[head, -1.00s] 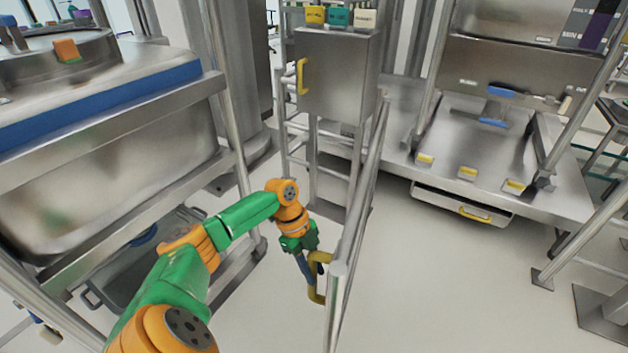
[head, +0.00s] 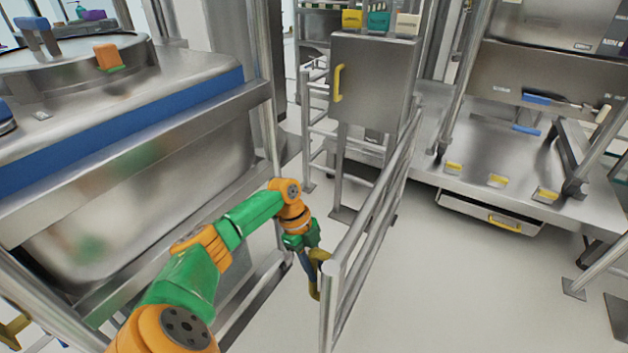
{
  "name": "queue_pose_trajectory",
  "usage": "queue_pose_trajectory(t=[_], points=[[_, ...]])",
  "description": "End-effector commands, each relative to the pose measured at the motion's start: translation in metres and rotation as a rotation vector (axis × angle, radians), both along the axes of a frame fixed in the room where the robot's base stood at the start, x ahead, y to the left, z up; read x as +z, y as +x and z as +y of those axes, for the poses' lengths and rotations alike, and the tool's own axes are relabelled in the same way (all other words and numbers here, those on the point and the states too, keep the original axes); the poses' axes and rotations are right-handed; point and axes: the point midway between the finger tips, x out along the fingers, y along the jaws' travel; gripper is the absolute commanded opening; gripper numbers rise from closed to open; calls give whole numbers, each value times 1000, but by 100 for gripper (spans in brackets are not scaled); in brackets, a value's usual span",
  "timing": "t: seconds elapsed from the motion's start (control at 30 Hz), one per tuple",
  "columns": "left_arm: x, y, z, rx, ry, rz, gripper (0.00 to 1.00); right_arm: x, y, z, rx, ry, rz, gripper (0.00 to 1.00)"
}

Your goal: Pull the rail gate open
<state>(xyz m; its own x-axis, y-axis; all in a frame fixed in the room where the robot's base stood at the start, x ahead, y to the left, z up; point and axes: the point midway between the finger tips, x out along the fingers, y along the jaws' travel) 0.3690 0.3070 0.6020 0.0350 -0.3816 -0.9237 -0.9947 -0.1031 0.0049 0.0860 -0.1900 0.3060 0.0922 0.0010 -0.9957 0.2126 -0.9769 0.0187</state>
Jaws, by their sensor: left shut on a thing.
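The rail gate (head: 362,240) is a grey metal frame of tubular rails. It stands at an angle in the middle of the head view, its near post toward me. A yellow handle (head: 314,290) sits on its left side near the near post. My left gripper (head: 317,268), on the green and orange arm, is shut on this handle. The fingers and part of the handle overlap, so the exact grip is partly hidden. My right gripper is not in view.
A large steel tank (head: 150,150) with a blue band stands close on the left, beside my left arm. A steel cabinet (head: 375,85) stands behind the gate. A steel platform (head: 510,170) with a drawer (head: 490,212) is at right. Floor right of the gate is clear.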

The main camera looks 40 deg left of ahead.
Motion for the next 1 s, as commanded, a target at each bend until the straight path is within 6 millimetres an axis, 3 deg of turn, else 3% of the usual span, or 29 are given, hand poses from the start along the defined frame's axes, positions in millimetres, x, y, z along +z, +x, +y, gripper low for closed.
queue_pose_trajectory(t=[0.1,0.13,0.23,0.53,0.8,1.0], points=[[-1,-1,0,1,3,4,0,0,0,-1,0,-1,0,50],[-1,-1,0,1,3,4,33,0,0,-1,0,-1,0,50],[0,-1,0,0,2,2,59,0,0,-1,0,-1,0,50],[2,0,1,0,1,-1,59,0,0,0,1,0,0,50],[51,-1,21,1,2,-3,59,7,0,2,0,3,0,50],[66,-3,27,0,1,0,59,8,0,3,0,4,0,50]])
